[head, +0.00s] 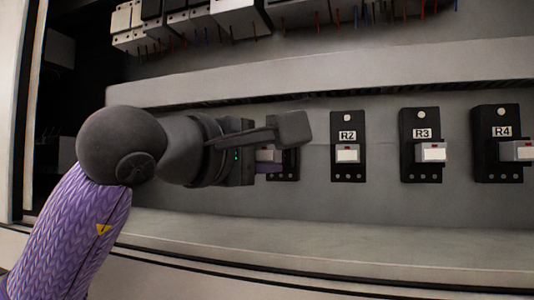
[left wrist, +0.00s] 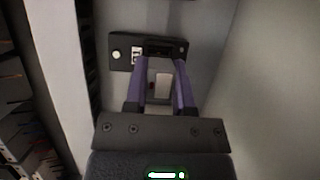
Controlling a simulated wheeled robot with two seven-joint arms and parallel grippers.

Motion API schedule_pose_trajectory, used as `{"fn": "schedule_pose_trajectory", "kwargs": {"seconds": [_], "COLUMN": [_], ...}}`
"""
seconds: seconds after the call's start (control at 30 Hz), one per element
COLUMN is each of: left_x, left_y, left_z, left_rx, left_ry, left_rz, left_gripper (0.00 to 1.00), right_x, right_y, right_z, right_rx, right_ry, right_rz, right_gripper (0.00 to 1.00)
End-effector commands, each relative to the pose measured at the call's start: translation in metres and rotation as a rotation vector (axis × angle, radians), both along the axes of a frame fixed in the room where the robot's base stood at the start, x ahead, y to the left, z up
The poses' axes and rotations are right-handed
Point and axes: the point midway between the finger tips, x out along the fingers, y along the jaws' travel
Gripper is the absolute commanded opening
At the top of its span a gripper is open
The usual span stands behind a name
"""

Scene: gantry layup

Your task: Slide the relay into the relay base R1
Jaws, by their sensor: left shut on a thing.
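My left gripper (head: 272,163) is shut on the relay (left wrist: 162,86), a pale grey block between its two purple fingers in the left wrist view. The relay base R1 (head: 290,168) is a black upright block on the panel, mostly hidden behind the gripper in the head view. In the left wrist view the base (left wrist: 122,65) shows a round white spot, a pale label and a dark opening just beyond the fingertips. The relay is close in front of the base; I cannot tell whether they touch. My right gripper is not in view.
Bases R2 (head: 337,165), R3 (head: 408,167) and R4 (head: 484,169) stand to the right, each with a pale relay. A grey duct (head: 350,75) runs above and a ledge (head: 330,232) below. Wired modules (head: 240,15) line the top.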

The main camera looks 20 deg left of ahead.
Motion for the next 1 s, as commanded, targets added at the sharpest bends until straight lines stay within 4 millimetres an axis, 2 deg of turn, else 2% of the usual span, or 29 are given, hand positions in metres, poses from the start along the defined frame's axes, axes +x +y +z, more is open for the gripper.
{"fn": "schedule_pose_trajectory", "kwargs": {"seconds": [0.83, 0.87, 1.0], "left_x": [0.020, 0.021, 0.020], "left_y": [-0.001, -0.001, -0.001], "left_z": [0.000, 0.000, 0.000], "left_rx": [0.000, 0.000, 0.000], "left_ry": [0.001, 0.000, 0.000], "left_rz": [-0.001, -0.001, -0.001], "left_gripper": [0.00, 0.34, 0.63], "right_x": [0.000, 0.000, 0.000], "right_y": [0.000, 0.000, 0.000], "right_z": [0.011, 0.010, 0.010], "right_rx": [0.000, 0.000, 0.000], "right_ry": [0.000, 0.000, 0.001], "right_rz": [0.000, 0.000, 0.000], "right_gripper": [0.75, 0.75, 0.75]}}
